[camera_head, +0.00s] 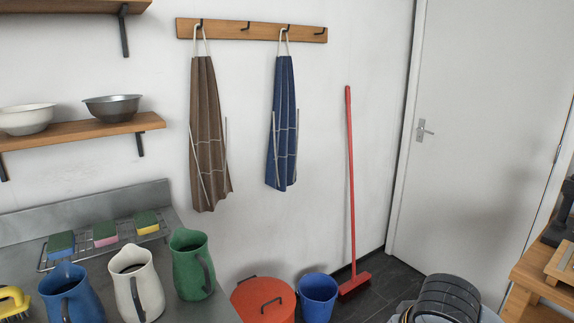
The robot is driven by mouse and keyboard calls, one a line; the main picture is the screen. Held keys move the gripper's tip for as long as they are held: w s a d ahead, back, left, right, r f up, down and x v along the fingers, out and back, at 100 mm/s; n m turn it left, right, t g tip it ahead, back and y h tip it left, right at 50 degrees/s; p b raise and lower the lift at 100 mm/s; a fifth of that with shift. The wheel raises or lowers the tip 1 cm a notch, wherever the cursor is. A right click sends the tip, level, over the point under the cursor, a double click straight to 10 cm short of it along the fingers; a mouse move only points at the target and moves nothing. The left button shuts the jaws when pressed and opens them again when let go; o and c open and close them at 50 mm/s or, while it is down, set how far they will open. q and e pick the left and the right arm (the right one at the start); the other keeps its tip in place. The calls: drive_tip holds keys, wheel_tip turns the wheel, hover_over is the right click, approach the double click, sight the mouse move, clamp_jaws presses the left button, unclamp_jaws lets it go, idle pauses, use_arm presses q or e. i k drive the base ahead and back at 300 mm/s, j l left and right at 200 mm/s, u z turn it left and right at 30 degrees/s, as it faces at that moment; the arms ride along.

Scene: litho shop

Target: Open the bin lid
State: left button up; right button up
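An orange-red bin stands on the floor at the bottom centre, cut off by the lower edge of the picture. Its round lid (252,291) lies flat on top and looks closed. A dark arched handle (270,303) sits on the lid. The lower part of the bin is out of view.
A blue bucket (319,297) stands close to the bin's right. A red broom (351,190) leans on the wall beyond it. On the left, a metal counter (95,199) holds blue, white and green jugs (189,270). A white door (480,130) is at right.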

sight(260, 299)
drive_tip(key=i+l+z, duration=0.5)
drive_tip(key=i+l, duration=0.2)
